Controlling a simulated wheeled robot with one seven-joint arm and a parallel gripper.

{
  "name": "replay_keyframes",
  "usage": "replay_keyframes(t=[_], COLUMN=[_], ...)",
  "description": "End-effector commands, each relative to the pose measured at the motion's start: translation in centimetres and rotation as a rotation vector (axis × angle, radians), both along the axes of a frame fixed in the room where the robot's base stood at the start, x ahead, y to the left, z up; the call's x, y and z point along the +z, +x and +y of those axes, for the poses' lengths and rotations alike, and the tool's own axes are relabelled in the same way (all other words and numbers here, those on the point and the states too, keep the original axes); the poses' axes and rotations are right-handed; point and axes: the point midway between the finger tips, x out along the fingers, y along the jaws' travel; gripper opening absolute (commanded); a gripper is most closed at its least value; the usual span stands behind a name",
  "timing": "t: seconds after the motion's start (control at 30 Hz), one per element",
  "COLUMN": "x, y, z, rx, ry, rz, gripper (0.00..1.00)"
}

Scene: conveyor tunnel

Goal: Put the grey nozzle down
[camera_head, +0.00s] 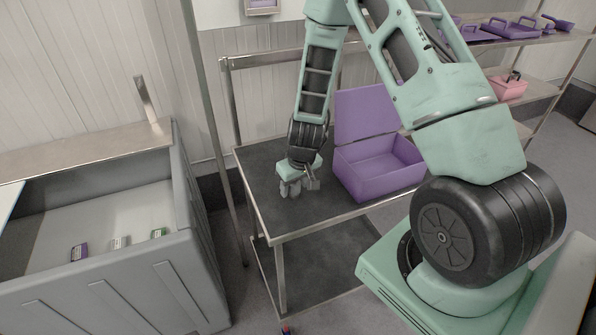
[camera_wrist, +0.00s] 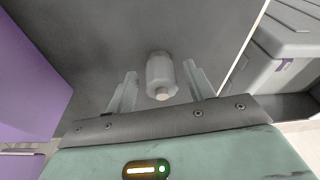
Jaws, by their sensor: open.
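The grey nozzle (camera_wrist: 161,72) is a small pale cylinder with a narrower tip, on the dark top of the cart (camera_head: 262,175). In the wrist view it lies between and slightly beyond the two fingertips, with a gap on each side. My gripper (camera_wrist: 160,88) is open and does not touch it there. In the head view my gripper (camera_head: 290,188) is low over the cart top, left of the purple box. The nozzle is hard to tell apart from the fingers in that view.
An open purple box (camera_head: 375,182) with its lid raised stands close right of my gripper. A large grey bin (camera_head: 150,290) with several small packs is at left. The cart top is clear toward its front left. A shelf (camera_head: 540,95) stands at the back right.

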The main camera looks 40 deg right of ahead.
Motion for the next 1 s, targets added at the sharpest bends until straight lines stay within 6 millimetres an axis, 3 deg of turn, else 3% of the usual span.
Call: replay_keyframes(t=[0.5,0.77,0.87,0.97,1.0], x=[8.6,10.9,12.3,14.9,16.2], y=[-1.9,-2.5,-2.9,-4.6,-6.1], z=[0.3,0.8,3.9,10.1,13.0], rx=[0.002,0.010,0.067,0.191,0.256], ry=[-0.001,0.006,0.039,0.095,0.115], rz=[-0.003,0.000,0.004,0.021,0.037], gripper=[0.53,0.53,0.53,0.53,0.53])
